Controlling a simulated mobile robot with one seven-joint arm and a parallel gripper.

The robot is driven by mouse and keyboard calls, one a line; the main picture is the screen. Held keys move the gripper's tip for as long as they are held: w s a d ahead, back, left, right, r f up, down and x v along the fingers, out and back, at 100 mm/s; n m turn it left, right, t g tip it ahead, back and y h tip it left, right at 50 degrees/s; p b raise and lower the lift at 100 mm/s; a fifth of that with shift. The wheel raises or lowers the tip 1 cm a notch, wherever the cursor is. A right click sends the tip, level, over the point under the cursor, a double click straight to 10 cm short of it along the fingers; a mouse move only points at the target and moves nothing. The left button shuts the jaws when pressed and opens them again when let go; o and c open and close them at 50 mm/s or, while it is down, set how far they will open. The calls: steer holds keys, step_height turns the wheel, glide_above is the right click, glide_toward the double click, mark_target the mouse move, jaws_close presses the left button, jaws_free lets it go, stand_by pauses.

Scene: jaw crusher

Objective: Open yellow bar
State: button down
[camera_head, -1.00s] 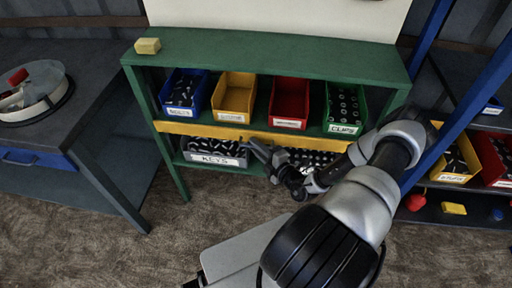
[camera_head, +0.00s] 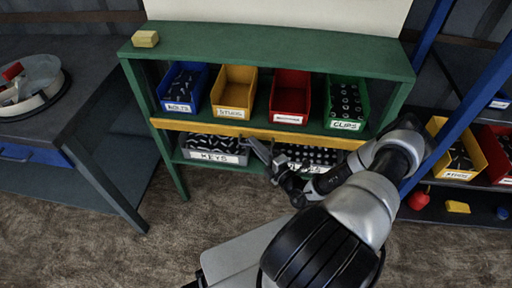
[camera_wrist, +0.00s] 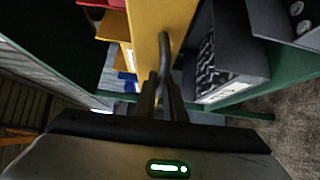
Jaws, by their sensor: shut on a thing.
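The yellow bar (camera_head: 200,129) runs across the front of the green shelf unit, below the upper row of bins. In the wrist view the yellow bar (camera_wrist: 150,25) runs up and down the picture, with a dark grey handle (camera_wrist: 165,52) on its face. My gripper (camera_head: 263,151) is at the middle of the bar, just below its lower edge. In the wrist view my gripper (camera_wrist: 162,85) has its fingers closed around the near end of the handle. The fingertips partly hide the grip.
Blue, orange, red and green bins (camera_head: 347,103) stand above the bar. A grey keys bin (camera_head: 212,151) and another bin, partly hidden by my arm, sit below. A yellow block (camera_head: 145,39) lies on the shelf top (camera_head: 270,48). A dark workbench is at left, a blue-framed rack at right.

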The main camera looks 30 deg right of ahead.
steer(key=shift+w+d+f+n+t+y+b, duration=0.3)
steer(key=shift+f+n+y+b, duration=0.9)
steer(key=shift+n+y, duration=1.7)
steer(key=shift+w+a+f+n+t+y+b, duration=0.1)
steer(key=shift+f+n+t+y+b, duration=0.4)
steer(key=shift+n+y+b, duration=2.3)
steer(key=shift+w+d+f+n+t+y+b, duration=0.3)
steer(key=shift+f+n+y, duration=1)
steer(key=shift+n, duration=3)
steer(key=shift+r, duration=0.3)
steer(key=c, duration=2.1)
jaws_free()
steer(key=s+d, duration=0.5)
steer(key=s, duration=0.1)
steer(key=s+d+f, duration=0.1)
steer(key=s+d, duration=0.2)
steer(key=shift+s+d, duration=0.3)
steer(key=shift+s, duration=0.05)
